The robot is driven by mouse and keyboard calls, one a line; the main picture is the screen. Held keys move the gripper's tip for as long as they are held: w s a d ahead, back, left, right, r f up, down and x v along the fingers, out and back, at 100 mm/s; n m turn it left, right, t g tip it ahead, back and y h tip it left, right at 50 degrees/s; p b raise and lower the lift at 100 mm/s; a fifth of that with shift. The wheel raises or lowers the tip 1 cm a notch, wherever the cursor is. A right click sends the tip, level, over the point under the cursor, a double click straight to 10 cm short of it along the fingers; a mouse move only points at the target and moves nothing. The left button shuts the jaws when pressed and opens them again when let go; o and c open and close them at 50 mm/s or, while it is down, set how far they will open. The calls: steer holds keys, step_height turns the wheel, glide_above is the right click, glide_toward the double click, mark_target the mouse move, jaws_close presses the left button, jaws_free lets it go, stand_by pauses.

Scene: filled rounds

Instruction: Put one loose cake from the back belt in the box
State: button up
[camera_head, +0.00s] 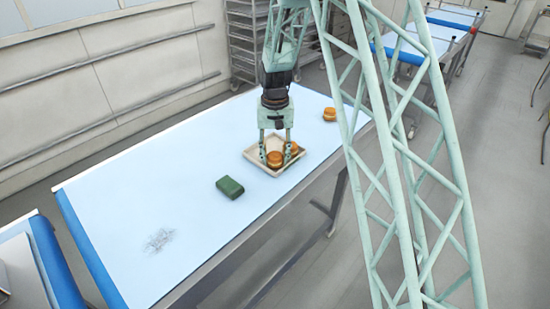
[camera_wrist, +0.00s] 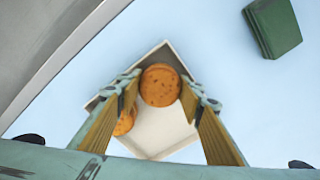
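A shallow cream box (camera_head: 262,169), open at the top, stands on the light blue belt. My gripper (camera_head: 275,154) points straight down over it, with a round orange-brown cake (camera_head: 274,160) between its fingertips. In the wrist view the fingertips (camera_wrist: 160,84) meet this cake (camera_wrist: 160,86) on both sides, near one corner of the box (camera_wrist: 160,128). Whether the cake touches the box floor cannot be told. A second cake (camera_head: 291,149) is in the box; the left finger partly hides it in the wrist view (camera_wrist: 124,123). Another cake (camera_head: 330,114) lies loose on the belt, behind and right of the box.
A dark green block (camera_head: 230,187) lies on the belt, front left of the box; the wrist view shows it at upper right (camera_wrist: 272,26). A grey scuffed patch (camera_head: 159,240) marks the near end. The belt's left side is clear. My lattice column blocks part of the right.

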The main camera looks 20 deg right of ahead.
mark_target(275, 155)
steer(key=shift+f, duration=0.2)
steer(key=o, duration=0.3)
steer(key=shift+o, duration=0.2)
steer(key=shift+r, duration=0.25)
step_height(275, 155, up, 10)
steer(key=shift+r, duration=0.95)
steer(key=shift+r, duration=0.1)
stand_by(0.4)
